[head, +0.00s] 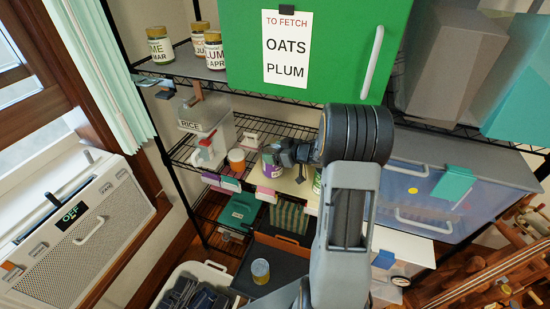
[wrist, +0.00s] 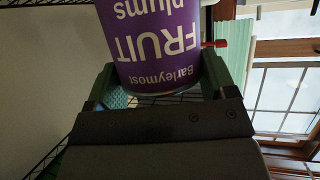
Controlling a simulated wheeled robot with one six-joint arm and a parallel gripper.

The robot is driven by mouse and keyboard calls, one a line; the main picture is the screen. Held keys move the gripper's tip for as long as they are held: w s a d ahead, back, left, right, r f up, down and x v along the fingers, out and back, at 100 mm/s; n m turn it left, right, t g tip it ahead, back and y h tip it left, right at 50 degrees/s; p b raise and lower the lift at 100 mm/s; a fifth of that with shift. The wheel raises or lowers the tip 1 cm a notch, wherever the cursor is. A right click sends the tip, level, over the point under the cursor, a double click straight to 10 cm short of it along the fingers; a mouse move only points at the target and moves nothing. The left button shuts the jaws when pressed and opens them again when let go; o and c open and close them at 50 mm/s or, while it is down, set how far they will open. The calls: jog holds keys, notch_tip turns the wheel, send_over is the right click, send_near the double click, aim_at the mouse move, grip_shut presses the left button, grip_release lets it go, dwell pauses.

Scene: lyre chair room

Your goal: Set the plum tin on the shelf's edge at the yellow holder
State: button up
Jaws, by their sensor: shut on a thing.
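The plum tin (wrist: 155,45) is purple with white lettering that reads Barleymost FRUIT plums, upside down in the wrist view. My gripper (wrist: 158,75) is shut on it, with a green finger pad on each side. In the head view the tin (head: 268,171) shows as a small purple patch at the middle shelf (head: 248,125), partly behind my gripper (head: 280,158). I cannot tell whether the tin touches the shelf. Pink tag holders (head: 268,196) line the shelf's front edge. A pale yellow surface (head: 293,187) shows below my gripper; I cannot clearly pick out the yellow holder.
A rice container (head: 203,122) and an orange-lidded jar (head: 236,160) stand left of the tin. A green door (head: 338,50) with a sign hangs above. A clear blue bin (head: 400,195) is to the right. Below are a dark tray (head: 270,262) with a glass jar and a green box (head: 238,211).

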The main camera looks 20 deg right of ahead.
jog(key=shift+f, duration=1.2)
jog(key=shift+f, duration=0.2)
jog(key=o, duration=1.5)
jog(key=shift+o, duration=0.2)
jog(key=shift+r, duration=0.15)
